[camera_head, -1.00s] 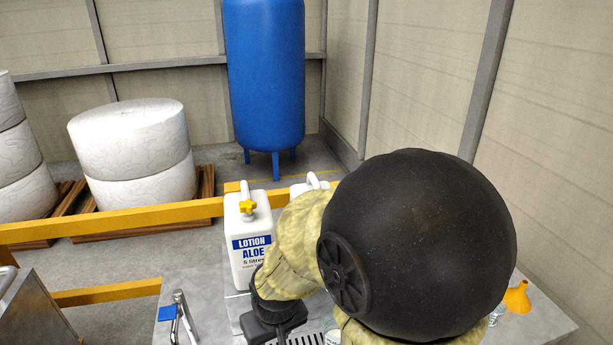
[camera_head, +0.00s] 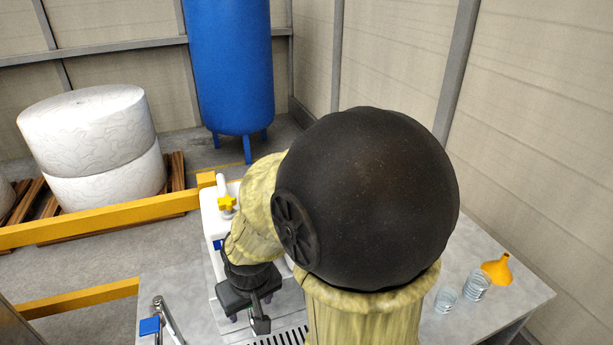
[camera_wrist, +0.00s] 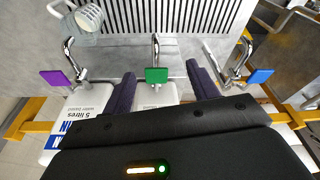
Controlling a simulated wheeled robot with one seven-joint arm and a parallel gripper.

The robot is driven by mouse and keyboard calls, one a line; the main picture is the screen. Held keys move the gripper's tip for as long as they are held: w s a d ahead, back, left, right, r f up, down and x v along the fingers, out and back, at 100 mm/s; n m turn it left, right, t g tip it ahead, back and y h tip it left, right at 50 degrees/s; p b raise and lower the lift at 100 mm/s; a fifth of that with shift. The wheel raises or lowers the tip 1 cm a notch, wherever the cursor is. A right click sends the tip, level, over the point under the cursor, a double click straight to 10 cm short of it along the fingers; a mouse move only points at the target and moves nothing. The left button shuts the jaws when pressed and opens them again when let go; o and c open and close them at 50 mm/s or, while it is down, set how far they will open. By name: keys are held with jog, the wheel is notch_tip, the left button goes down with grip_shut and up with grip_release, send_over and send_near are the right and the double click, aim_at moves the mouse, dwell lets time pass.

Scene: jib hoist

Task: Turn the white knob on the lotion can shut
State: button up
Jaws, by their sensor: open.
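In the head view the white lotion can (camera_head: 211,222) stands left of my arm, its label mostly covered. A yellow knob (camera_head: 227,202) shows on its top; I see no white knob. My gripper (camera_head: 248,312) is low in front of the can, partly hidden by its own body. In the wrist view my gripper (camera_wrist: 161,72) is open, its purple-grey fingers apart on either side of a white can (camera_wrist: 154,94) behind a green-tagged tap (camera_wrist: 156,74). Another labelled white can (camera_wrist: 85,110) is left of the fingers. I cannot tell which of these is the lotion can.
A blue-tagged tap (camera_head: 158,322) stands at the table's left; a purple-tagged one (camera_wrist: 60,76) shows in the wrist view. Clear cups (camera_head: 475,287) and an orange funnel (camera_head: 497,269) sit at the table's right. A yellow rail (camera_head: 110,219) runs behind.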

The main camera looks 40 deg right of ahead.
jog(key=w+d+r+m+g+p, duration=0.1)
jog(key=w+d+r+p, duration=0.4)
jog(key=w+d+r, duration=0.7)
jog(key=w+d+r+m+p, duration=0.1)
jog(key=w+d+r+p, duration=0.1)
jog(key=d+r, duration=0.4)
jog(key=w+d+r+g+p, duration=0.1)
jog(key=w+d+r+p, duration=0.1)
jog(key=d+r, duration=0.5)
notch_tip(320, 180, up, 4)
jog(key=shift+r+m+g, duration=0.15)
jog(key=shift+m+g, duration=0.15)
jog(key=shift+m, duration=0.1)
jog(key=shift+a, duration=0.1)
